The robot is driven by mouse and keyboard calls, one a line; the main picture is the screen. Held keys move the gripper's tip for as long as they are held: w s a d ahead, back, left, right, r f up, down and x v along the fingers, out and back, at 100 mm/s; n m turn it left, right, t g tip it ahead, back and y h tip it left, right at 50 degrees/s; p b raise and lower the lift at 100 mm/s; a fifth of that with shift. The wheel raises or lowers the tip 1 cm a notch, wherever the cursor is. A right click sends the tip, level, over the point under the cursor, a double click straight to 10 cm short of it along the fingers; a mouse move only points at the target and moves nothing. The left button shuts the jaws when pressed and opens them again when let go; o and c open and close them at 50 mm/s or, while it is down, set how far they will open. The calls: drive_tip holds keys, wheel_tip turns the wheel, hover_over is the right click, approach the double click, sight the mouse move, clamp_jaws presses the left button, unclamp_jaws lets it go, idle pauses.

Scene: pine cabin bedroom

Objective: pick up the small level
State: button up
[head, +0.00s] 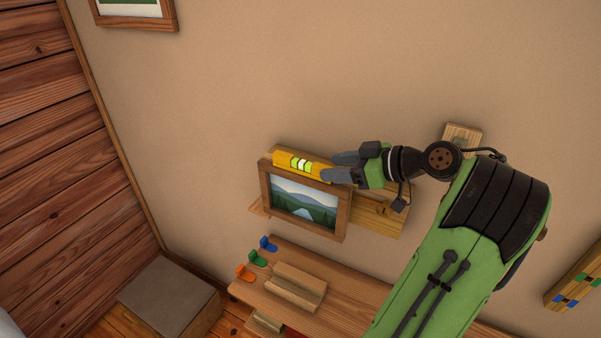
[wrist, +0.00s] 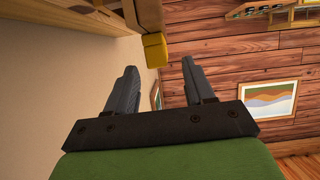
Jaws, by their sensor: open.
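The small level (head: 292,162) is a yellow bar with bright green vials. In the wrist view, the level's yellow end (wrist: 155,50) shows just beyond and between the fingertips of my gripper (wrist: 159,67). Nothing is held. Whether a finger touches the level I cannot tell.
The framed lake picture (head: 303,206) stands on a wooden wall shelf (head: 385,216), close below my fingers. A grey-topped box (head: 168,293) is at lower left.

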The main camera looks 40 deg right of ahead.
sight(323, 167)
drive_tip(key=x, duration=0.7)
drive_tip(key=shift+d+r, duration=0.1)
drive_tip(key=shift+r, duration=0.05)
drive_tip(key=shift+s, duration=0.1)
drive_tip(key=shift+c, duration=1.3)
clamp_jaws()
